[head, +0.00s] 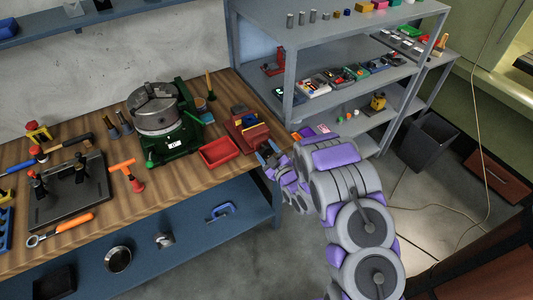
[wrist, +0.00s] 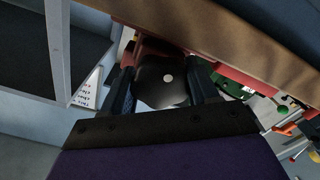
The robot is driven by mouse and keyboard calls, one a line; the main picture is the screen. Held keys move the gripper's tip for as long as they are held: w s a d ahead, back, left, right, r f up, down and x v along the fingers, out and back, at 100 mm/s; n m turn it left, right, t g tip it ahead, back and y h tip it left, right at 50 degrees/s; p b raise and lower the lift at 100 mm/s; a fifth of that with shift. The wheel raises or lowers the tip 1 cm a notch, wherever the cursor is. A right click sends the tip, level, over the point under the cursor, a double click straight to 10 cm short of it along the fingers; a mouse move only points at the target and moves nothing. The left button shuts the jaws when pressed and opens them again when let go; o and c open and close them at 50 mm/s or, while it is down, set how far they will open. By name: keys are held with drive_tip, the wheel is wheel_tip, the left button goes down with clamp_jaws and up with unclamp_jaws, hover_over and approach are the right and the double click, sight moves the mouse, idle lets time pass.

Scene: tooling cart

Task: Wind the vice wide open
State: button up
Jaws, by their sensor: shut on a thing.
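The red vice (head: 247,128) stands at the right end of the wooden workbench, near its front edge. Its jaw opening is too small to judge in the head view. My gripper (head: 270,158) is at the vice's front end, just past the bench edge. In the wrist view my gripper (wrist: 166,78) has its two dark fingers on either side of a dark rounded handle hub (wrist: 163,84) with a pale dot at its centre. The fingers are shut on this hub. Red vice parts (wrist: 152,48) show behind it; most of the vice is hidden.
A red tray (head: 219,152) lies left of the vice, and a green rotary table with a grey chuck (head: 157,112) stands behind it. Grey shelving (head: 290,60) rises close on the right. A blue lower shelf (head: 190,236) runs under the bench.

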drive_tip(key=shift+a+r+n+b, duration=0.1)
drive_tip(key=shift+a+n+b, duration=0.1)
drive_tip(key=shift+n+b, duration=1.4)
drive_tip(key=shift+n, duration=0.5)
drive_tip(key=o, duration=0.6)
drive_tip(key=shift+s, duration=0.1)
drive_tip(key=shift+o, duration=1)
drive_tip(key=shift+s+r, duration=0.1)
drive_tip(key=shift+s, duration=0.05)
drive_tip(key=shift+o, duration=1)
drive_tip(key=shift+a, duration=0.1)
drive_tip(key=shift+d+f, duration=0.2)
drive_tip(key=shift+p, duration=0.35)
